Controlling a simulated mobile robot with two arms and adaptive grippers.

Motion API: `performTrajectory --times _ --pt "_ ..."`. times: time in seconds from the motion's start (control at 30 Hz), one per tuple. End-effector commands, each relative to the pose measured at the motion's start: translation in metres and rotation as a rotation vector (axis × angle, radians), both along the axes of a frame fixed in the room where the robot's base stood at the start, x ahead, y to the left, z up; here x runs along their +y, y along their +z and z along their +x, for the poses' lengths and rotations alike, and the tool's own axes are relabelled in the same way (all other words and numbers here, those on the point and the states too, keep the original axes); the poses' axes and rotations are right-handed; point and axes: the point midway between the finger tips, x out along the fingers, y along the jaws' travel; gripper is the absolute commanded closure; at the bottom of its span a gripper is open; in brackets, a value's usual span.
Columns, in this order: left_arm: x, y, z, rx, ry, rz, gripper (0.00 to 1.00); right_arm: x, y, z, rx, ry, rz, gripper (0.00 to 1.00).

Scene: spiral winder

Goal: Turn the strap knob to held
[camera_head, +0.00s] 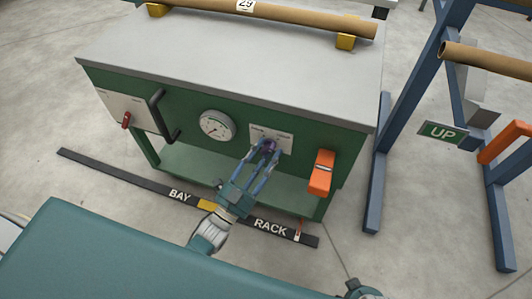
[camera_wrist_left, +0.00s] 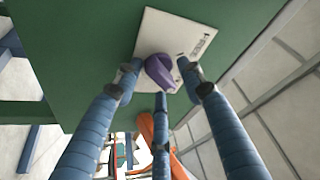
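The strap knob (camera_wrist_left: 160,72) is purple and sits on a white label plate (camera_wrist_left: 184,28) on the machine's green front. In the head view the knob (camera_head: 268,146) is partly hidden by my left gripper (camera_head: 264,150). In the left wrist view my left gripper (camera_wrist_left: 159,78) has its blue fingers spread around the knob, two at its sides and one below. Small gaps seem to show between the side fingertips and the knob, so the gripper looks open. The small print on the plate is too small to read. My right gripper's fingers are not in view.
A round gauge (camera_head: 216,125) and a black handle (camera_head: 160,115) are left of the knob. A red switch (camera_head: 126,119) is far left. A floor strip (camera_head: 120,178) reads BAY and RACK.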

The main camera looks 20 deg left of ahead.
Motion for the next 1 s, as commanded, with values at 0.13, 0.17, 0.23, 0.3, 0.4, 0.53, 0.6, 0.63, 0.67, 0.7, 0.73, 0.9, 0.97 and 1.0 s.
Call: performTrajectory --times 0.13,0.17,0.23,0.3,0.4,0.53,0.6,0.63,0.67,0.7,0.73,0.9,0.97,1.0 --pt "0.001 -0.003 -0.002 0.005 0.000 0.000 0.60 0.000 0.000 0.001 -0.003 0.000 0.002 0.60" --pt "0.001 -0.003 -0.004 0.006 0.000 0.001 0.60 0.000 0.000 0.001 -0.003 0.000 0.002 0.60" --pt "0.003 -0.006 -0.009 0.006 0.000 0.001 0.60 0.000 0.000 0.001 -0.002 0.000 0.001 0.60" --pt "0.006 -0.010 -0.019 0.009 0.000 0.002 0.60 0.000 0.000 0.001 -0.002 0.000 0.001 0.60" --pt "0.012 -0.016 -0.038 0.009 0.000 0.002 0.60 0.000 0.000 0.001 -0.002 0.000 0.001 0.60" --pt "0.020 -0.024 -0.065 0.009 0.000 0.002 0.60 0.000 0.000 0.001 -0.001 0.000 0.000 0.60" --pt "0.024 -0.028 -0.077 0.007 -0.001 0.001 0.60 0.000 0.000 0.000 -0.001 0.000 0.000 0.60" --pt "0.025 -0.029 -0.082 0.006 0.000 0.001 0.60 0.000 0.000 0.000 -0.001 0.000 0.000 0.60" --pt "0.027 -0.030 -0.087 0.006 0.000 0.001 0.60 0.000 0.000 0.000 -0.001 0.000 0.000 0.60" --pt "0.028 -0.032 -0.092 0.006 0.000 0.001 0.60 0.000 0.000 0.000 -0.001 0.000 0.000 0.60" --pt "0.029 -0.033 -0.096 0.004 0.000 0.000 0.60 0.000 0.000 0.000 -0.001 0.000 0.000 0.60" --pt "0.033 -0.036 -0.108 0.002 0.000 0.000 0.60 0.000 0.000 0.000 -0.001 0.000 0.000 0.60" --pt "0.034 -0.036 -0.110 0.002 0.000 0.000 0.60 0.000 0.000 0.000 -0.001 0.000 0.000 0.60" --pt "0.034 -0.036 -0.110 0.001 0.000 0.000 0.60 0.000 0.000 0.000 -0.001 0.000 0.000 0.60"
